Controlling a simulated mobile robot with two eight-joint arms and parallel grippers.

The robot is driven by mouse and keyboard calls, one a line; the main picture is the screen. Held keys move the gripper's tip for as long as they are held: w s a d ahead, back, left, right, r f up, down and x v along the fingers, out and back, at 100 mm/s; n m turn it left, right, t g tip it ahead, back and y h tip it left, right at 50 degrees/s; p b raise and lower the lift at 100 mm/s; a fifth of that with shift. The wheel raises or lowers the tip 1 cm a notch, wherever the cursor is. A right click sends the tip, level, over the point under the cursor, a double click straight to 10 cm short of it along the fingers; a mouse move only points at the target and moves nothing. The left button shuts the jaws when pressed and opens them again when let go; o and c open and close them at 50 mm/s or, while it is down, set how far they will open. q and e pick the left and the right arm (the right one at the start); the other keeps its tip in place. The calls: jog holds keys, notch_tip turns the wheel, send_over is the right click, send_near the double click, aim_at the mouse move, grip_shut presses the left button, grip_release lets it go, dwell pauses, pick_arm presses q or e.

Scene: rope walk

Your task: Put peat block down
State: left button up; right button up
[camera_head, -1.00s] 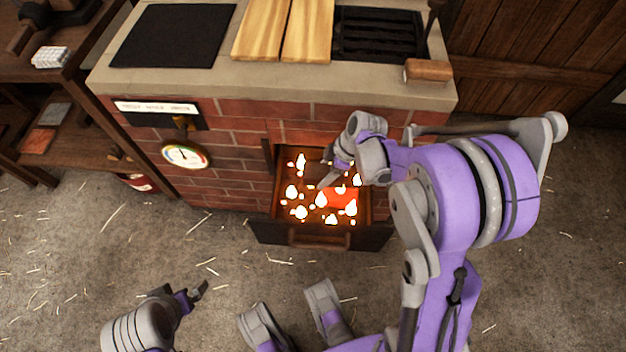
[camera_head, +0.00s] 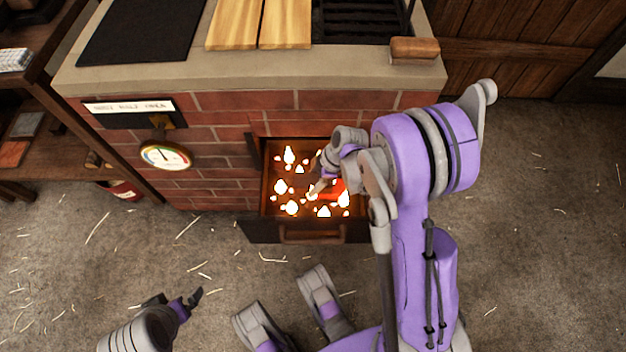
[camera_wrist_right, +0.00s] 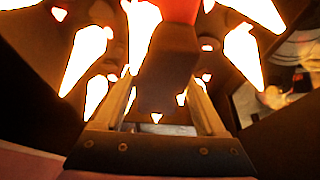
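The peat block (camera_wrist_right: 165,75) is a dark brown block between the fingers of my right gripper in the right wrist view. The fingers lie close along both of its sides, and it hangs over the glowing fire. My right gripper (camera_head: 318,186) reaches down into the open fire drawer (camera_head: 300,234) in the head view, where my wrist hides the block. A red glowing piece (camera_head: 340,190) lies in the drawer beside the gripper; red also shows beyond the block in the wrist view (camera_wrist_right: 180,10). My left gripper (camera_head: 178,300) is low over the floor, away from the stove, with no object visible in it.
The brick stove (camera_head: 215,130) carries a dark plate (camera_head: 140,30), two wooden boards (camera_head: 260,22) and a black grate (camera_head: 360,20). A round gauge (camera_head: 165,155) is on its front. Shelves (camera_head: 50,150) stand at the left. The straw-strewn floor before the drawer is open.

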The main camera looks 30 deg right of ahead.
jog(key=o, duration=0.4)
jog(key=shift+c, duration=0.2)
jog(key=p+v, duration=0.3)
jog(key=v, duration=0.9)
jog(key=shift+p, duration=0.4)
jog(key=s+a+r+m+t+h, duration=0.1)
jog(key=s+a+r+m+h, duration=0.1)
jog(key=s+a+r+m, duration=0.2)
jog(key=s+a+r+m+t+h, duration=0.1)
jog(key=s+a+r+m, duration=0.4)
jog(key=s, duration=0.5)
jog(key=a+m, duration=0.1)
jog(key=m, duration=0.1)
jog(key=shift+a+m+h, duration=0.25)
jog(key=shift+m+h, duration=0.05)
jog(key=shift+h, duration=0.1)
jog(key=shift+s, duration=0.15)
